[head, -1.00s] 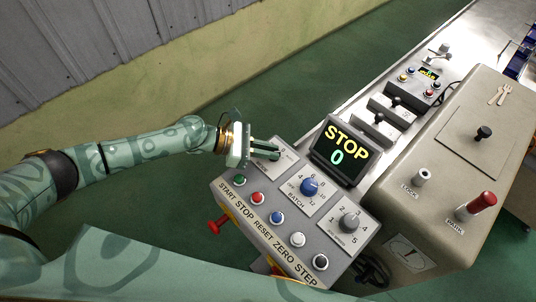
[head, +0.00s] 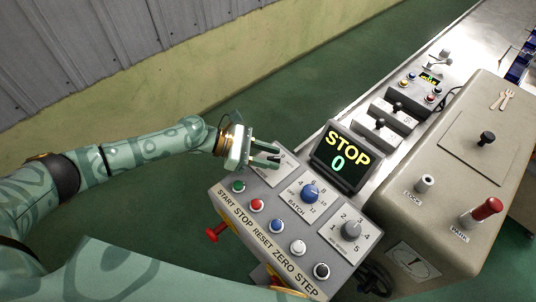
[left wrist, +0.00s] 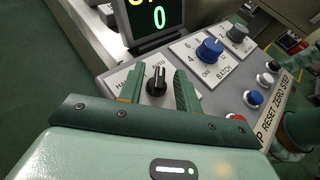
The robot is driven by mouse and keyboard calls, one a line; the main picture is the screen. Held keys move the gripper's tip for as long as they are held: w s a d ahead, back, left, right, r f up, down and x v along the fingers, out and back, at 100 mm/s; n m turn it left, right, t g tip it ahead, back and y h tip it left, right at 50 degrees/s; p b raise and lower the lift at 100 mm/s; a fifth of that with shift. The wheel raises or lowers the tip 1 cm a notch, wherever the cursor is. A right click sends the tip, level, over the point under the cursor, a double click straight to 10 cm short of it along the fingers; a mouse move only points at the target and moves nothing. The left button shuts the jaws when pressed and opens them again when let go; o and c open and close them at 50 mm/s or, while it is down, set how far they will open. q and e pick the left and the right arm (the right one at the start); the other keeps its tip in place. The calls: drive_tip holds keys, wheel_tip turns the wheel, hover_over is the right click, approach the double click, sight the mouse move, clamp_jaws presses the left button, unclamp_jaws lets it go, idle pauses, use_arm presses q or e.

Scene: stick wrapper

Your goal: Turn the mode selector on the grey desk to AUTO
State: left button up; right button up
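The grey desk (head: 262,185) stands in the middle of the head view. Its mode selector is a small black knob (left wrist: 157,78) on a pale plate, seen in the left wrist view. HAND is printed to its left and AUTO to its upper right, partly cut by the finger. The knob's white mark points roughly up, between the two words. My left gripper (head: 277,155) is open over the plate. In the left wrist view its fingers (left wrist: 157,90) stand apart on either side of the knob, with visible gaps. In the head view the gripper mostly hides the knob. My right gripper is out of view.
Beside the selector are a blue BATCH knob (head: 310,192), a grey numbered knob (head: 351,231) and a row of push buttons (head: 277,225). A raised display (head: 340,155) reads STOP 0. A red side knob (head: 216,232) sticks out at left. A beige machine (head: 450,185) stands at right.

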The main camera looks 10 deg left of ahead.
use_arm(q)
drive_tip(key=shift+a, duration=0.1)
drive_tip(key=b+v, duration=0.1)
drive_tip(key=v, duration=1.5)
drive_tip(key=shift+w+a, duration=0.1)
